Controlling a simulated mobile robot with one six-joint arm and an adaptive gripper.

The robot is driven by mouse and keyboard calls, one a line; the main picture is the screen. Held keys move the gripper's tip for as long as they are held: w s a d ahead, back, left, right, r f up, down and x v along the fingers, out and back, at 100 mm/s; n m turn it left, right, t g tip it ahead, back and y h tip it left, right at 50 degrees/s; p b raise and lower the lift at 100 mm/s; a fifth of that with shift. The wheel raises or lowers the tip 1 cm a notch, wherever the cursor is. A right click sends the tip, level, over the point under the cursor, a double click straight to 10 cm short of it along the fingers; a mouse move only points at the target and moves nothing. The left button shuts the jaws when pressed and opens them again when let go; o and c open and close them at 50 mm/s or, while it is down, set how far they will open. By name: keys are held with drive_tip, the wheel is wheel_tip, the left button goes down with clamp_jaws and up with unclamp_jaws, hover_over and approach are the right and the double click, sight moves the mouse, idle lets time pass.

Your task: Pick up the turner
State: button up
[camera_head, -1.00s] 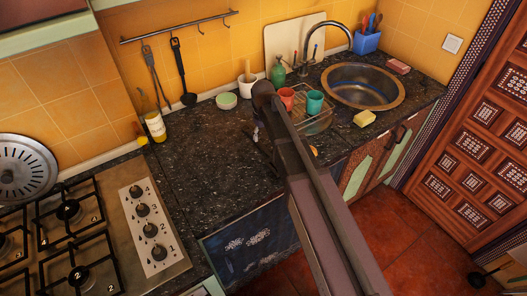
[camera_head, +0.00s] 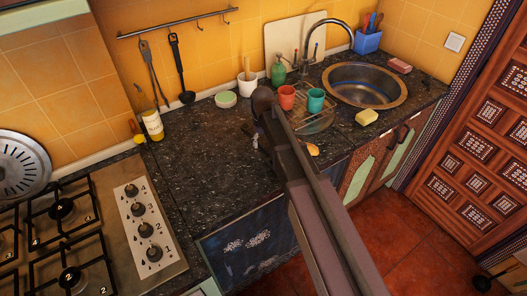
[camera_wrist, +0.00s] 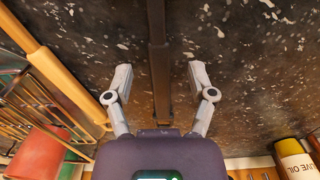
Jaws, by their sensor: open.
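In the wrist view, a long dark bar (camera_wrist: 157,50) runs from the top edge down between my fingers, over the dark speckled counter. It looks like the handle of the turner; its head is not in sight. My gripper (camera_wrist: 160,74) is open, with one finger on each side of the bar and a gap on both sides. In the head view my gripper (camera_head: 257,142) is low over the counter, mostly hidden by my arm, and the bar cannot be made out there.
A wooden utensil (camera_wrist: 55,75) lies left of my gripper in the wrist view, beside a wire rack (camera_wrist: 45,110) and red cup (camera_wrist: 35,152). The head view shows a teal cup (camera_head: 316,101), sink (camera_head: 365,84), hob (camera_head: 105,240) and hanging utensils (camera_head: 179,70). The counter's left-middle (camera_head: 205,160) is clear.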

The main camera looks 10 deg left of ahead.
drive_tip(key=shift+f+b, duration=0.5)
drive_tip(key=shift+f, duration=0.25)
clamp_jaws()
